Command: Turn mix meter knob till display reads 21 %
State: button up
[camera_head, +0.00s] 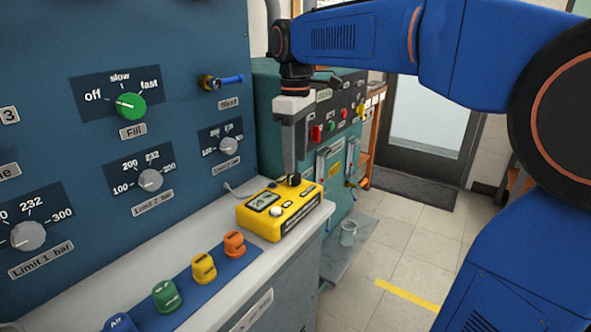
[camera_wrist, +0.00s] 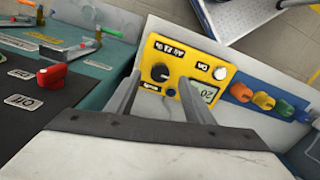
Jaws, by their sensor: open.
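The yellow mix meter (camera_head: 300,212) lies on the pale bench ledge, and it also shows in the wrist view (camera_wrist: 182,54). Its round black knob (camera_wrist: 159,73) has a pale pointer mark. Its small display (camera_wrist: 208,92) appears to read 20, partly covered by one finger. A white button (camera_wrist: 220,73) marked On sits near the display. My gripper (camera_head: 292,176) points down at the knob end of the meter. In the wrist view my gripper (camera_wrist: 160,80) is open, with one finger on each side of the knob; I cannot tell whether they touch it.
Orange (camera_head: 234,244), yellow (camera_head: 203,267), green and blue connectors stand in a row on the ledge. A blue panel (camera_head: 60,110) with several dials rises at left. A teal cabinet (camera_head: 262,90) stands behind my gripper. Floor at right is open.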

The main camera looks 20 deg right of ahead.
aim_at(296, 175)
jog(key=shift+f, duration=2.05)
jog(key=c, duration=1)
